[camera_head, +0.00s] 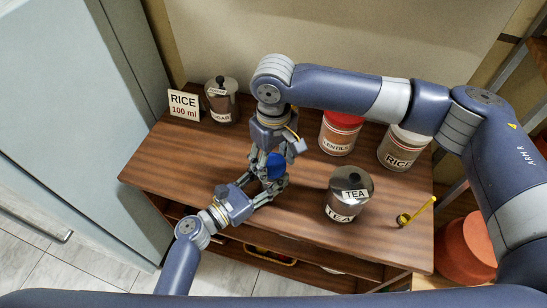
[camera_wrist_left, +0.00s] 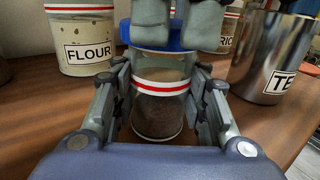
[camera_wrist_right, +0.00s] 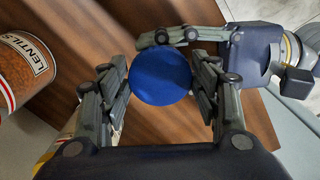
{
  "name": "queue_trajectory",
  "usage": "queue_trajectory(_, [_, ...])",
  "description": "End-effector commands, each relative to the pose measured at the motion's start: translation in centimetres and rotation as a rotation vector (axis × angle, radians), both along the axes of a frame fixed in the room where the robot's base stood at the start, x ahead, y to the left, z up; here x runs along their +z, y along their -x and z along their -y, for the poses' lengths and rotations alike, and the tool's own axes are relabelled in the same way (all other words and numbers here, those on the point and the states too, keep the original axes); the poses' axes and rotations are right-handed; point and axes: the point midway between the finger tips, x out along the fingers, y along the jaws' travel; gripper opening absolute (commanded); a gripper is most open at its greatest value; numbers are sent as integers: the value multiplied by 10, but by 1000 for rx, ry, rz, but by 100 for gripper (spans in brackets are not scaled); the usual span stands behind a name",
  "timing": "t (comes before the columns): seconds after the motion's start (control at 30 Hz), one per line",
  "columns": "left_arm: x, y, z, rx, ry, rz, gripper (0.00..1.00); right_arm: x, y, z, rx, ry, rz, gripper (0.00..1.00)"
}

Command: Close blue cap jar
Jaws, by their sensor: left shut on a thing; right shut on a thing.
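A clear glass jar (camera_wrist_left: 158,108) with dark contents and a red-and-white band stands upright on the wooden table top. Its blue cap (camera_head: 274,162) sits on the mouth; I cannot tell how tightly. My left gripper (camera_head: 268,188) comes in level from the front and is shut around the jar's body. My right gripper (camera_head: 271,160) points down from above and is shut on the cap. The right wrist view shows the cap (camera_wrist_right: 160,78) between its fingers. In the left wrist view the right fingers (camera_wrist_left: 180,25) hide part of the cap.
Lentils jar (camera_head: 341,132), rice jar (camera_head: 402,148) and metal tea canister (camera_head: 348,193) stand to the right. A yellow-handled scoop (camera_head: 417,211) lies near the right edge. Sugar canister (camera_head: 221,100) and rice sign (camera_head: 184,105) are at back left. A flour jar (camera_wrist_left: 85,40) stands behind.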

Motion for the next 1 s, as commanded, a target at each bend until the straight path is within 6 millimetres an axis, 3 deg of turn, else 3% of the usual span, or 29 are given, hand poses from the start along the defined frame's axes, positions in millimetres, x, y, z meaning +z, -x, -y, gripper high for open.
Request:
queue_trajectory(0.33, [-1,0,0,0,0,-1,0,-6,0,0,-3,-1,1,46])
queue_trajectory(0.47, [-1,0,0,0,0,-1,0,-6,1,-1,-88,-1,-2,46])
queue_trajectory(1.0, [-1,0,0,0,-2,-1,0,-6,1,-8,-1154,-2,-5,46])
